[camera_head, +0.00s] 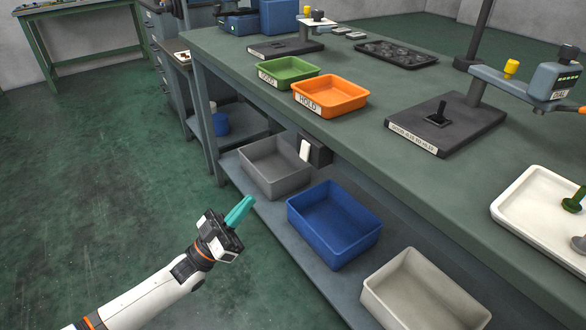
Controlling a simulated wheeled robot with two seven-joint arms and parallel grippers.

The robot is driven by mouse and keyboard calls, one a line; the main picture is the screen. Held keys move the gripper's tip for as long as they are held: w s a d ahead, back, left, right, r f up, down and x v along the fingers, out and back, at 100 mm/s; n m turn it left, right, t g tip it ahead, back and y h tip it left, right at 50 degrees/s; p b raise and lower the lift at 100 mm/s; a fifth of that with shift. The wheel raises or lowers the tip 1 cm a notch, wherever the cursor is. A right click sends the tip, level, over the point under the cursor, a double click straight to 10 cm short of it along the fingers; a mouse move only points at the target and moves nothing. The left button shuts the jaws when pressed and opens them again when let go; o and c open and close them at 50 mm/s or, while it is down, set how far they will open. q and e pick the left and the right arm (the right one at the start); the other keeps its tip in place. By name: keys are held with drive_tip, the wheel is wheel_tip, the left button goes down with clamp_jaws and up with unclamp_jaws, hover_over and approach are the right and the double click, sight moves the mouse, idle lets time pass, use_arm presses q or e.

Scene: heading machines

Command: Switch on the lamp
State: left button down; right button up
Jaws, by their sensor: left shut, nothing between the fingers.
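My left gripper (240,211), with teal fingers, is shut and empty. It is low in front of the bench, left of the blue bin and below the grey bin. A dark box with a white face or rocker (305,150) is mounted under the bench's front edge, above and right of my gripper and apart from it. It looks like a switch; its on or off position is too small to tell. No lamp head can be made out. A dark post (484,25) rises from the bench and leaves the top of the picture. My right gripper is not in view.
The green bench (370,125) holds a green tray (290,69), an orange tray (331,92), a gauge stand (450,122) and a white tray (530,208). A grey bin (272,160), blue bin (336,215) and beige bin (420,290) stand on the lower shelf. The floor at left is clear.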

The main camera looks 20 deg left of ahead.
sight(303, 154)
use_arm(q)
drive_tip(key=shift+w+d+f+b+x, duration=0.2)
drive_tip(key=shift+f+x, duration=0.2)
drive_tip(key=shift+x, duration=1.75)
drive_tip(key=shift+w+d+f+b+x, duration=0.15)
drive_tip(key=shift+w+f+x, duration=0.15)
drive_tip(key=shift+x, duration=1.8)
drive_tip(key=shift+w+d+f+b+x, duration=0.2)
drive_tip(key=shift+f+x, duration=0.25)
drive_tip(key=shift+x, duration=1.7)
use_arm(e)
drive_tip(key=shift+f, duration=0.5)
use_arm(q)
drive_tip(key=shift+w+d+f+b, duration=0.15)
drive_tip(key=shift+w+b, duration=0.1)
drive_tip(key=shift+b, duration=0.6)
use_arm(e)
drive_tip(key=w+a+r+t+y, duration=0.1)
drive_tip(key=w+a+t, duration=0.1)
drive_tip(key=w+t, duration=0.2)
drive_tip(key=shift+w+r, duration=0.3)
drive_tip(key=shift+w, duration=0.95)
